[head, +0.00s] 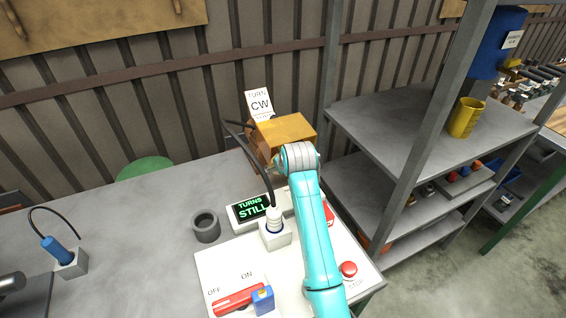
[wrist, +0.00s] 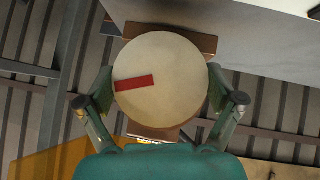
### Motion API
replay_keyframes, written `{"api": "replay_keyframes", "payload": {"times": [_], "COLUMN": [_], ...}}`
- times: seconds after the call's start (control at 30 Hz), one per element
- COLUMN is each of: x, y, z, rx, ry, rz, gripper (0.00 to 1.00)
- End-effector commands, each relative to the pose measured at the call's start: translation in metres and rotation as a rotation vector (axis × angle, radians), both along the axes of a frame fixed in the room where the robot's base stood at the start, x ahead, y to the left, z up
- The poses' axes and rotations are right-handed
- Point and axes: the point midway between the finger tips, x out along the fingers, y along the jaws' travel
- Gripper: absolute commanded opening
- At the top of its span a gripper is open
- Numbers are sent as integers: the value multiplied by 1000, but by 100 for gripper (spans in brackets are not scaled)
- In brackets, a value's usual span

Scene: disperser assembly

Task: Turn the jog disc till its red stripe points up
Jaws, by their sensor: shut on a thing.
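The jog disc (wrist: 175,60) is a round cream plate seen face-on in the wrist view. Its red stripe (wrist: 134,83) runs from near the centre to the left rim of that picture, dipping slightly toward the rim. My gripper (wrist: 160,92) is shut on the disc, with one green finger against each side of its rim. In the head view the disc and fingertips are hidden behind my arm, which reaches to the brown box (head: 284,130) at the back of the table.
A sign (head: 259,104) reading "TURN CW" stands behind the box. A display (head: 249,208) reads "TURNS STILL". Metal shelves (head: 400,115) stand right.

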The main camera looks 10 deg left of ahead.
Motion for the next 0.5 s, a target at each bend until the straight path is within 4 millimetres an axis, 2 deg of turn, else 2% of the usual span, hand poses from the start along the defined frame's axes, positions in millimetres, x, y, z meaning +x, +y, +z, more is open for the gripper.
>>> {"api": "replay_keyframes", "payload": {"times": [0.17, 0.2, 0.5], "x": [0, 0, 0], "y": [-1, -1, 0], "z": [-1, -1, 0], "rx": [0, 0, 1], "ry": [2, 2, 2], "rz": [0, 0, -1], "gripper": [57, 100, 100]}}
